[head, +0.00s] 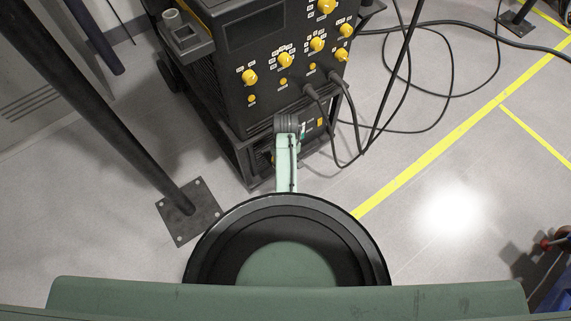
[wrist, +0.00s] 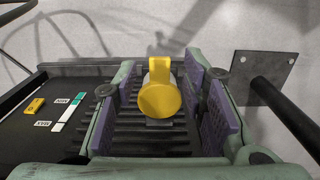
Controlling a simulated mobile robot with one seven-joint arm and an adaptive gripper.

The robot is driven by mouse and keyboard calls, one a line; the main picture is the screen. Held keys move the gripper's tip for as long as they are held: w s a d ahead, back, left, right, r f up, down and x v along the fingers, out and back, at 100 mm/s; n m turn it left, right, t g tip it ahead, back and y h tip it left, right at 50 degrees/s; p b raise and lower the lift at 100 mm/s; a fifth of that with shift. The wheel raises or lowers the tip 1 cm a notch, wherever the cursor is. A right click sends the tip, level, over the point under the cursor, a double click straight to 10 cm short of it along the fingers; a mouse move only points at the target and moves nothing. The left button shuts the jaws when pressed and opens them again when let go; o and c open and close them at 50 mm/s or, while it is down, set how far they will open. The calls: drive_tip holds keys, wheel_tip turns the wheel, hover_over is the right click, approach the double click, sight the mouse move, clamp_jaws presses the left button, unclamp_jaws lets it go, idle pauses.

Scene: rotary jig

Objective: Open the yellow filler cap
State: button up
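The yellow filler cap (wrist: 160,100) shows in the wrist view, with a round face and a raised tab on its far side. It sits at the dark ribbed lower part of the black machine (head: 275,55). My gripper (wrist: 161,103) is open, with one purple-padded finger on each side of the cap. Gaps show between the pads and the cap, so I see no grip on it. In the head view my gripper (head: 287,125) is in front of the machine's lower section, and the arm largely hides the cap area.
The machine's upper panel has several yellow knobs (head: 285,60) and plugged black cables (head: 345,105). A yellow switch (wrist: 35,106) and a green-white gauge (wrist: 72,112) lie left of the gripper. A dark post with a square foot (head: 188,212) stands nearby.

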drive_tip(key=shift+f, duration=0.45)
drive_tip(key=shift+c, duration=0.2)
clamp_jaws()
idle(0.4)
